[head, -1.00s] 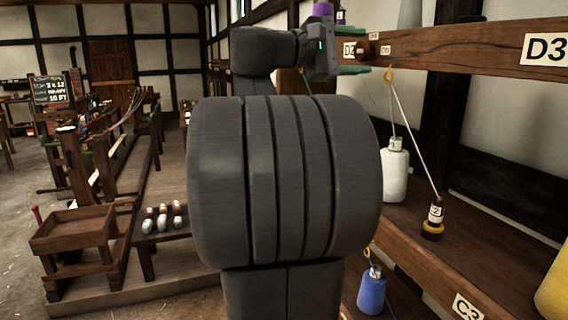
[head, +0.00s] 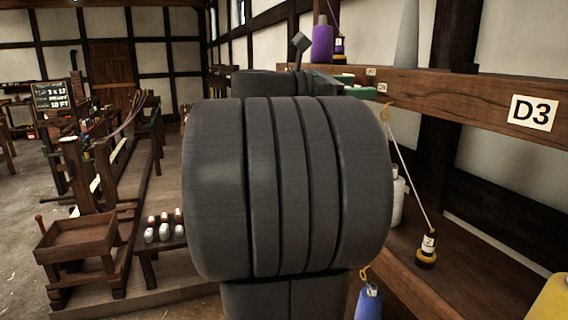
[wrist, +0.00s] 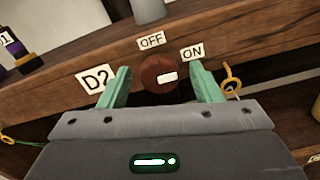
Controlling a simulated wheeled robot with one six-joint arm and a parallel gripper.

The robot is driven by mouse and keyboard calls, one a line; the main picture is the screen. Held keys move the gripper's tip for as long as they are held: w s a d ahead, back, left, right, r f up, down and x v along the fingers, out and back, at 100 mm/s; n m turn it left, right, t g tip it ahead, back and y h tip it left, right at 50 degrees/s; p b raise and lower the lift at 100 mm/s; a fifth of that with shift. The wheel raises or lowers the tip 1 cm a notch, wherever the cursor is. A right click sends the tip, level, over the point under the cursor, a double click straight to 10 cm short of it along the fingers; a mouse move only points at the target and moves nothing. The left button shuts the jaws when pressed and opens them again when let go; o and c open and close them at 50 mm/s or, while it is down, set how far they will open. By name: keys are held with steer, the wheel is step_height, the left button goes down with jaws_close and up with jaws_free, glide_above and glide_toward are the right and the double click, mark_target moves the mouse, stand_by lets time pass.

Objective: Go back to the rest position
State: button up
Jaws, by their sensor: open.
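My gripper (wrist: 160,88) shows in the wrist view with its two green fingers spread apart and nothing between them. Beyond the gap is a round dark red knob (wrist: 153,72) with a white mark, set on a wooden beam (wrist: 52,77). The mark points toward the ON label (wrist: 192,53); the OFF label (wrist: 151,40) is above the knob. A D2 label (wrist: 97,79) is partly behind the left finger. I cannot tell whether the fingers touch the beam. In the head view my arm fills the middle and hides most of the gripper; a green part shows past it.
A purple spool (head: 322,43) and a grey cone (head: 407,35) stand on the upper shelf. A cord runs from a yellow ring (head: 387,108) to a small dark weight (head: 427,252). A blue spool (head: 368,302) hangs lower. A wooden tray table (head: 85,236) stands left.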

steer(key=shift+n, duration=0.9)
steer(key=shift+p, duration=0.3)
